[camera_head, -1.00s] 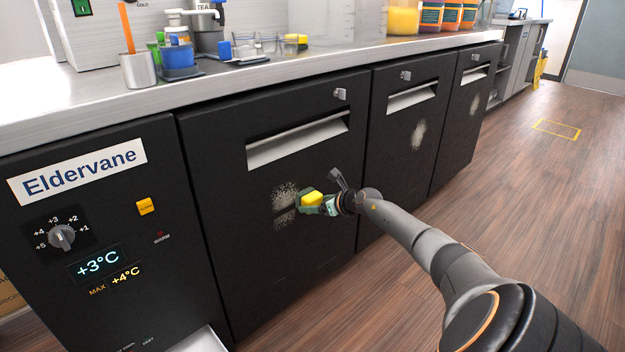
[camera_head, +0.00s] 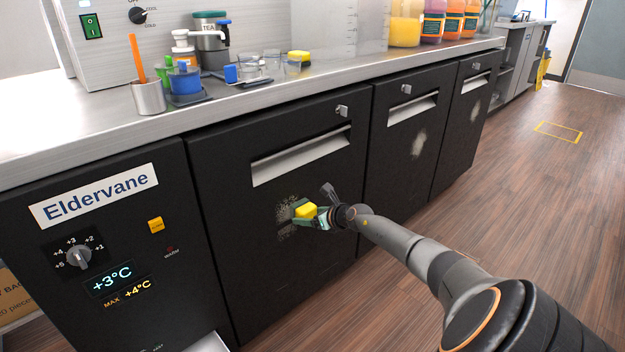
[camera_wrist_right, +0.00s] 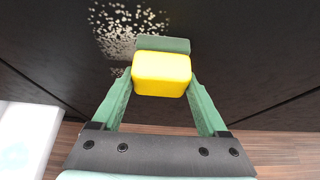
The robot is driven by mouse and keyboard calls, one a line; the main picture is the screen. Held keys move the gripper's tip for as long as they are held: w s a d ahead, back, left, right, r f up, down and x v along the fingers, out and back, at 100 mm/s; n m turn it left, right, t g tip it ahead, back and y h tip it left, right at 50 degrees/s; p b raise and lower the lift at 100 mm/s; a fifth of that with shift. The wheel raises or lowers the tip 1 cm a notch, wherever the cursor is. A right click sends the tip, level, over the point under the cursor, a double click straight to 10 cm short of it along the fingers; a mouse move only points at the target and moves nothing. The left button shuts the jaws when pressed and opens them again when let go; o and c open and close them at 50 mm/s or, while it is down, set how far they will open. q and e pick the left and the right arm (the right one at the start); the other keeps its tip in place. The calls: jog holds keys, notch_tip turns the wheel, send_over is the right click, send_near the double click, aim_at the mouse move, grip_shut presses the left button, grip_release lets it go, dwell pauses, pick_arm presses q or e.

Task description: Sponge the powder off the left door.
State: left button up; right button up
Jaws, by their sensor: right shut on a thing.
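The left door (camera_head: 240,265) is a black panel with a recessed handle, next to the Eldervane control panel. Pale powder (camera_head: 286,209) lies as a speckled patch on its middle, with a fainter smear below; the powder also shows in the right wrist view (camera_wrist_right: 122,28). My right gripper (camera_head: 308,215) is shut on a yellow sponge (camera_head: 306,211) with a green pad. In the right wrist view, the sponge (camera_wrist_right: 161,74) sits between the two green fingers, its pad side toward the door, over the powder's lower right. Whether it touches the door is unclear. My left gripper is not in view.
Two more black doors to the right bear powder patches, on the middle door (camera_head: 419,142) and the far door (camera_head: 475,111). The steel counter (camera_head: 90,135) above holds cups, bottles and another yellow sponge (camera_head: 299,57). Open wood floor (camera_head: 510,200) lies at right.

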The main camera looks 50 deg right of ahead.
jog(key=a+p, duration=0.3)
jog(key=shift+w+a+r, duration=0.15)
jog(key=shift+w+r, duration=0.15)
jog(key=shift+a+f+p, duration=0.15)
jog(key=shift+a+p, duration=0.35)
jog(key=shift+a, duration=0.1)
